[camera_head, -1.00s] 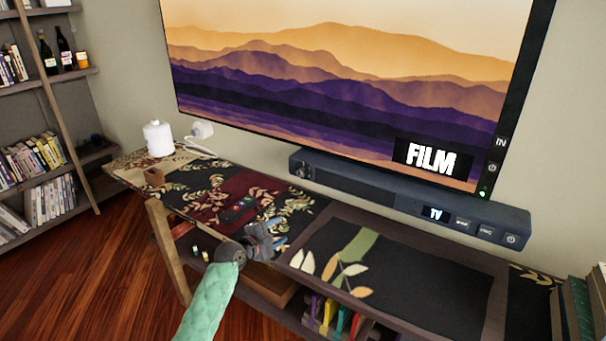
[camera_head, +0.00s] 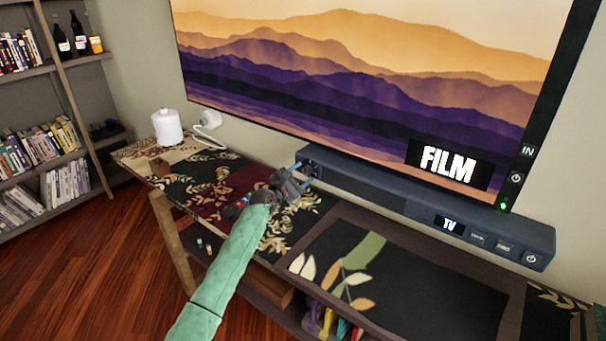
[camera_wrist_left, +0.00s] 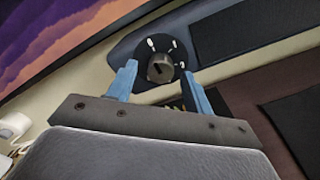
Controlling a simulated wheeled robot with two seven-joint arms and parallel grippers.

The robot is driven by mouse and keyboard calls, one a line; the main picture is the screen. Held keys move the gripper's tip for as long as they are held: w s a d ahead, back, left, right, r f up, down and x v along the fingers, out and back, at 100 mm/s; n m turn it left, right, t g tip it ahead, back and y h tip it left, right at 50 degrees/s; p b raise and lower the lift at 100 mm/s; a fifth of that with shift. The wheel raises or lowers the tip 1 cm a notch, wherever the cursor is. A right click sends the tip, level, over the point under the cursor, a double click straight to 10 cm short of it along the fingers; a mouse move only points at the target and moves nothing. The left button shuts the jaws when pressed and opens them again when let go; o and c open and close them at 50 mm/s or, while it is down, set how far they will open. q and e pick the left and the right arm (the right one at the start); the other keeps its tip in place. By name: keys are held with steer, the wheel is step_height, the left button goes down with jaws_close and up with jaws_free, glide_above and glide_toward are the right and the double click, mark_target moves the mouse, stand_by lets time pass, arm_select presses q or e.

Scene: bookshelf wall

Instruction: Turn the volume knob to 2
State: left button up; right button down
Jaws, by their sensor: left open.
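The volume knob (camera_wrist_left: 160,69) is a round dark dial with white marks around it, on the left end of the dark soundbar (camera_head: 385,197). In the head view the knob is mostly hidden by my gripper. My left gripper (camera_head: 304,168) is at the soundbar's left end. In the left wrist view the gripper (camera_wrist_left: 158,84) is open, with one blue finger to each side of the knob and gaps between. I cannot tell whether the fingertips reach past the knob's face. The number the knob points to is too small to read. My right gripper is not in view.
The TV (camera_head: 360,80) hangs just above the soundbar. The cabinet top (camera_head: 400,285) below has patterned panels. A bookshelf (camera_head: 60,155) is at far left.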

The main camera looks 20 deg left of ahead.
arm_select(q)
steer(key=shift+w+d, duration=0.2)
steer(key=shift+w, duration=0.25)
steer(key=c, duration=1)
steer(key=shift+f, duration=0.1)
steer(key=shift+m, duration=0.3)
